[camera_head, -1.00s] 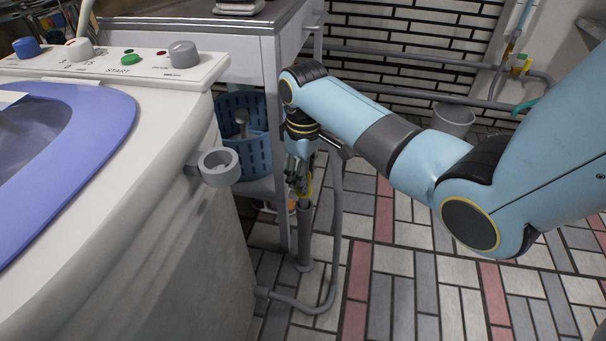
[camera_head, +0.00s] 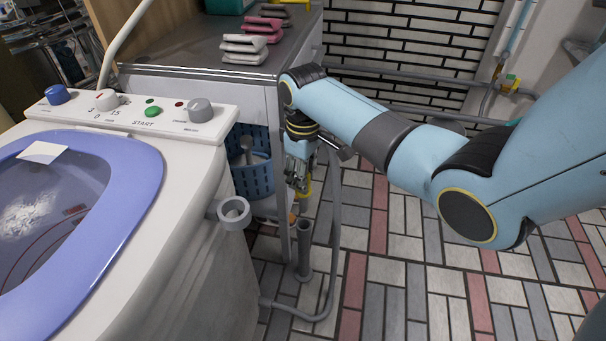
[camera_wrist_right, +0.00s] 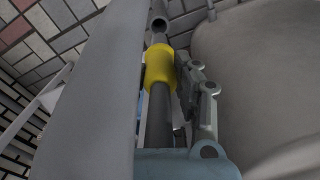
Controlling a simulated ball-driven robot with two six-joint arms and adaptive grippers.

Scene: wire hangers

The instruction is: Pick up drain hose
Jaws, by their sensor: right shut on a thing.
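The grey drain hose (camera_head: 325,302) leaves the low side of the washing machine (camera_head: 190,240), curves over the floor and rises to my right gripper (camera_head: 297,182). A yellow band (camera_head: 306,188) is on its held end. My right gripper is shut on the hose, beside the table leg. In the wrist view the dark hose (camera_wrist_right: 160,122) and yellow band (camera_wrist_right: 159,68) lie beside the jaw (camera_wrist_right: 186,88). An upright grey standpipe (camera_head: 304,250) with an open top stands on the floor just below the gripper; the hose end appears above it. My left gripper is out of view.
A grey ring holder (camera_head: 234,212) sticks out of the machine's side. A metal table (camera_head: 180,75) with pegs (camera_head: 245,45) stands behind, with a blue basket (camera_head: 252,175) beneath. Pipes run along the brick wall. The tiled floor (camera_head: 420,290) at right is clear.

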